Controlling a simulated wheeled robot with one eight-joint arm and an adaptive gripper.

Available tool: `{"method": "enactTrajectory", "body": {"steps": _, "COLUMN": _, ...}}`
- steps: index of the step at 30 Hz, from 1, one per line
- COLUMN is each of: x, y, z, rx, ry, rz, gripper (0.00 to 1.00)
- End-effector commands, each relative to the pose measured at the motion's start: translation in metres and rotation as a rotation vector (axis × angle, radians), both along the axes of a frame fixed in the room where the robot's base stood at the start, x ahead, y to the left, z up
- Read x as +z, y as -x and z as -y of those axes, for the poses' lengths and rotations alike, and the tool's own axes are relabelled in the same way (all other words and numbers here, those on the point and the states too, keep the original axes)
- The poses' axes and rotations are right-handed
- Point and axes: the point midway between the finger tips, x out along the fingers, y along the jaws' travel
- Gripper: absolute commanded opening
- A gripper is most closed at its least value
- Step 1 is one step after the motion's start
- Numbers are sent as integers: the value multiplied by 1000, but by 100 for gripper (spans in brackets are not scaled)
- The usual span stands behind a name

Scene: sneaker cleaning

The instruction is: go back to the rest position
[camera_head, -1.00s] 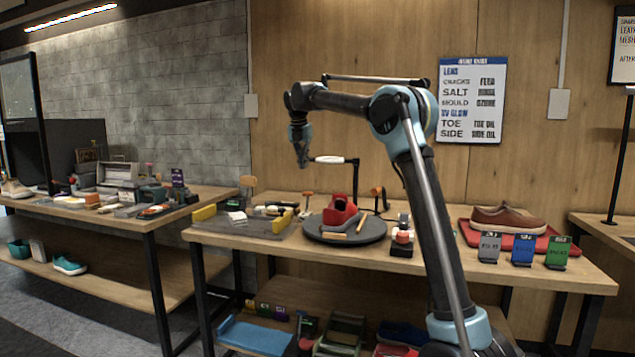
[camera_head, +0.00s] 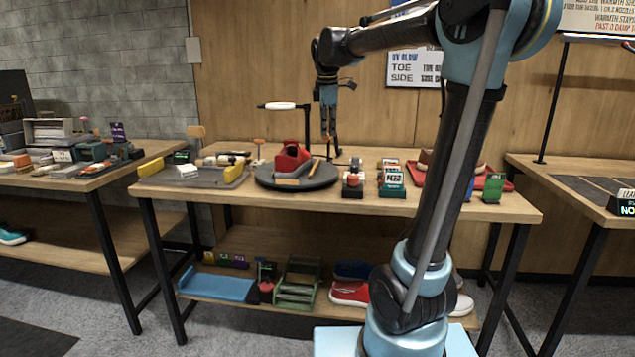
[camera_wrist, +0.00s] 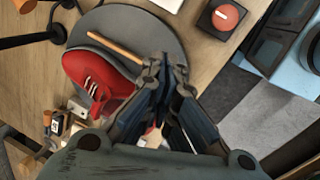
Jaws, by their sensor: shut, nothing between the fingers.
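My gripper (camera_head: 329,143) hangs pointing down from my raised arm over the back of the middle workbench (camera_head: 420,208). It is shut and holds nothing. In the head view it is just right of a red sneaker-shaped thing (camera_head: 291,158) on a round dark turntable (camera_head: 268,180). In the wrist view the closed fingers (camera_wrist: 160,112) are in front of the turntable (camera_wrist: 160,35), with the red thing (camera_wrist: 95,80) to their left. My arm hides part of the bench's right side.
A lamp with a white head (camera_head: 281,106) stands close left of my gripper. Small boxes and a green card stand (camera_head: 392,180) are on the bench, with a red tray (camera_head: 490,182) behind my arm. A lower shelf holds a blue tray (camera_head: 217,286) and shoes (camera_head: 350,293).

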Motion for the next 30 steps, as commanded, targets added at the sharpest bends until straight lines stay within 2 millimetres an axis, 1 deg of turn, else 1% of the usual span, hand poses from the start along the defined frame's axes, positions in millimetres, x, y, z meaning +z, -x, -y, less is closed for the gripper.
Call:
{"method": "enactTrajectory", "body": {"steps": 1, "x": -8, "y": 15, "z": 14, "rx": -67, "ry": -16, "rz": 0, "gripper": 0}}
{"method": "enactTrajectory", "body": {"steps": 6, "x": -38, "y": 62, "z": 51, "rx": -303, "ry": -70, "rz": 2, "gripper": 0}}
{"method": "enactTrajectory", "body": {"steps": 11, "x": -71, "y": 107, "z": 80, "rx": -525, "ry": -122, "rz": 3, "gripper": 0}}
{"method": "enactTrajectory", "body": {"steps": 15, "x": -104, "y": 147, "z": 102, "rx": -719, "ry": -166, "rz": 5, "gripper": 0}}
{"method": "enactTrajectory", "body": {"steps": 20, "x": -145, "y": 192, "z": 122, "rx": -942, "ry": -217, "rz": 6, "gripper": 0}}
{"method": "enactTrajectory", "body": {"steps": 24, "x": -185, "y": 230, "z": 136, "rx": -1137, "ry": -260, "rz": 8, "gripper": 0}}
{"method": "enactTrajectory", "body": {"steps": 30, "x": -243, "y": 279, "z": 149, "rx": -1398, "ry": -318, "rz": 9, "gripper": 0}}
